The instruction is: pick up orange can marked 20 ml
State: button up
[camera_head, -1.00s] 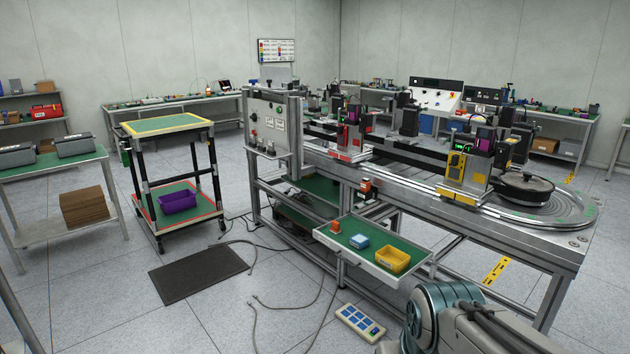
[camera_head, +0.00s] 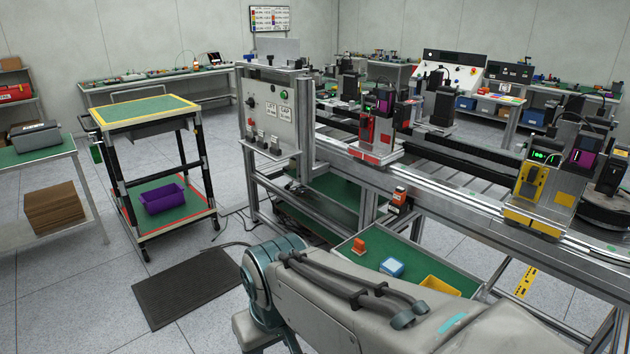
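A small orange object (camera_head: 359,246) stands at the left back of a green-lined tray (camera_head: 340,249) on the side of the machine bench. It may be the orange can, but its shape is unclear and no marking is readable. A second orange item (camera_head: 398,198) with dark parts is at the bench frame, above the tray. My grey arm crosses the lower middle of the picture and covers the front part of the tray. My gripper is out of view.
The tray also holds a blue-and-white box (camera_head: 392,267) and a yellow bin (camera_head: 440,286), partly hidden by my arm. A cart (camera_head: 150,112) with a purple bin (camera_head: 163,198) stands left. A dark mat (camera_head: 190,284) lies on the floor between cart and arm.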

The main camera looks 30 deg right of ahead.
aim_at(399, 196)
jog(key=z, duration=0.1)
jog(key=i, duration=1.45)
jog(key=z, duration=1.3)
jog(key=i, duration=0.85)
jog(key=z, duration=1.25)
jog(key=i, duration=0.25)
